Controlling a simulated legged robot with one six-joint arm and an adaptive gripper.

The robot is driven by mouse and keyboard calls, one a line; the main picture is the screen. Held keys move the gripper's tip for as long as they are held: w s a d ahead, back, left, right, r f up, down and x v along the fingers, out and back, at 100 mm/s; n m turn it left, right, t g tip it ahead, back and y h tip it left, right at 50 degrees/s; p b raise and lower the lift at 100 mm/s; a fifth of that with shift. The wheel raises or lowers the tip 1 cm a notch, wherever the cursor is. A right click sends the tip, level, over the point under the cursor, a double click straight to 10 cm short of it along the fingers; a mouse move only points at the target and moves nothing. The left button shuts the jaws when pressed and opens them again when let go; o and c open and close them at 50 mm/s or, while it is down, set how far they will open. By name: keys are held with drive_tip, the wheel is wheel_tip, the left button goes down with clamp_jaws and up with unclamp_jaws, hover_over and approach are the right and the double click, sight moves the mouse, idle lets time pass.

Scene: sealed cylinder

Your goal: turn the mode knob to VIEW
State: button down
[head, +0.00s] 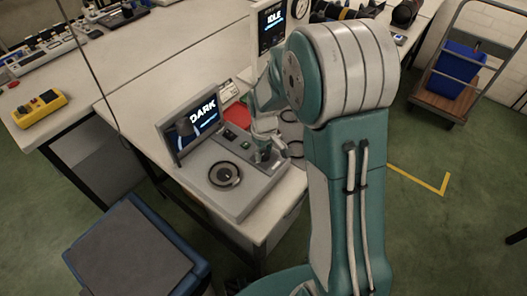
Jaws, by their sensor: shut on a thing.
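A grey console (232,203) stands on the white bench, with a tilted screen (190,130) that reads DARK. A round dark fitting with a ring (224,174) sits on the console's top at the front. My gripper (264,153) points down at the right part of the console's top. It is shut on a small dark part there, which appears to be the mode knob. The fingers hide most of that knob, so its pointer and the VIEW mark cannot be read.
A green button (230,135) and a red object (238,116) are near the gripper. A second unit's screen (272,25) reads IDLE behind. A yellow device (40,108) lies on the left bench. A blue-edged box (130,255) stands at front left. A cart (455,85) is at right.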

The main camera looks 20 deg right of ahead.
sight(264, 153)
drive_tip(key=shift+s+f, duration=0.15)
drive_tip(key=shift+s, duration=0.05)
drive_tip(key=shift+c, duration=1.7)
unclamp_jaws()
drive_tip(key=shift+w, duration=0.1)
drive_tip(key=shift+w+r, duration=0.1)
drive_tip(key=shift+r, duration=0.45)
wheel_tip(264, 153, up, 11)
